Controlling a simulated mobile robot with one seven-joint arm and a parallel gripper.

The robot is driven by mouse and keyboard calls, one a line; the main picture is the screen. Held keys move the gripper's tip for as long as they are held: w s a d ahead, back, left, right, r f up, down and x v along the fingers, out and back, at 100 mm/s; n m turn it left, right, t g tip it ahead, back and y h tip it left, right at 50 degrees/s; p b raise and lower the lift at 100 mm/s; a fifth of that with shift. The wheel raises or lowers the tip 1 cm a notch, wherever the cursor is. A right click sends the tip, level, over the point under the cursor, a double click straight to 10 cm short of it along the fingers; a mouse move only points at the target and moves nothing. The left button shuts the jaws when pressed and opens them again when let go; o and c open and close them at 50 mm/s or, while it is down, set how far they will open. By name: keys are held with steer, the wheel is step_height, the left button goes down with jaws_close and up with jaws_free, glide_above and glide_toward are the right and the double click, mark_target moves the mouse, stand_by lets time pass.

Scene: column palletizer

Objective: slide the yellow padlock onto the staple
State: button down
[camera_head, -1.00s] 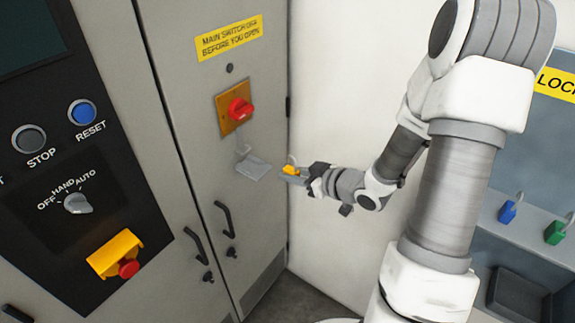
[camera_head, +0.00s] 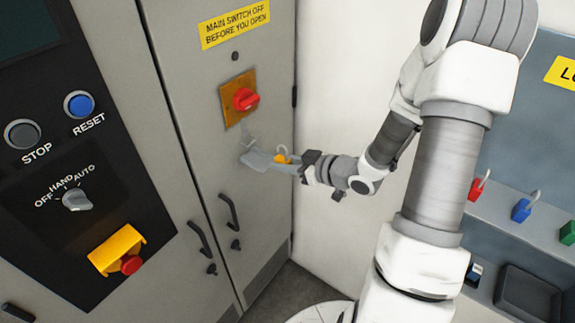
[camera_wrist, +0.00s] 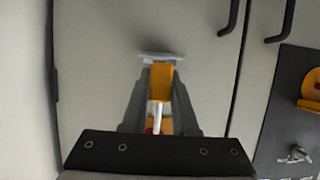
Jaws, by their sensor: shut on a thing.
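The yellow padlock (camera_head: 281,159) is held between the fingers of my gripper (camera_head: 286,164), with its pale shackle pointing up. In the wrist view the padlock body (camera_wrist: 161,82) sits between the two fingers (camera_wrist: 160,92). A grey bracket with a flat plate (camera_head: 256,161), where the staple would be, sticks out of the cabinet door below the red switch (camera_head: 245,99). The plate edge also shows just beyond the padlock in the wrist view (camera_wrist: 160,57). In the head view the padlock is just right of the plate. The staple's opening is too small to make out.
Cabinet door handles (camera_head: 228,212) are below the bracket. A control panel (camera_head: 70,165) stands at the left. A rack at the right holds red (camera_head: 475,190), blue (camera_head: 521,210) and green (camera_head: 568,232) padlocks above a dark tray (camera_head: 530,292). A pale wall lies behind my arm.

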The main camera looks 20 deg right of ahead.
mark_target(267, 164)
steer(key=shift+w+a+f+b, duration=0.15)
steer(key=shift+w+a+b, duration=0.2)
steer(key=shift+w+a, duration=0.65)
steer(key=shift+w+a+f+b, duration=0.15)
steer(key=shift+w+a+b, duration=0.2)
steer(key=shift+w+a, duration=0.6)
steer(key=shift+w+a+r+b, duration=0.2)
steer(key=shift+w+a+r, duration=0.15)
steer(key=shift+w, duration=0.2)
steer(key=shift+w+a+r+b, duration=0.15)
steer(key=shift+w+a+r, duration=0.15)
steer(key=shift+w, duration=0.2)
steer(key=shift+a+t, duration=0.15)
steer(key=shift+t, duration=0.15)
steer(key=shift+s+d+p, duration=0.25)
steer(key=shift+d+p, duration=0.05)
steer(key=shift+d, duration=0.1)
steer(key=shift+s+d+p, duration=0.2)
steer(key=shift+d+p, duration=0.1)
steer(key=shift+d, duration=0.05)
steer(key=shift+s+d, duration=0.15)
steer(key=shift+s+d+r+p, duration=0.2)
steer(key=shift+s+d+p, duration=0.4)
steer(key=shift+s+d, duration=0.5)
steer(key=shift+s+d+r+p, duration=0.15)
steer(key=shift+s+d+p, duration=0.55)
steer(key=shift+s, duration=0.65)
steer(key=shift+w+f, duration=0.1)
steer(key=shift+w, duration=0.05)
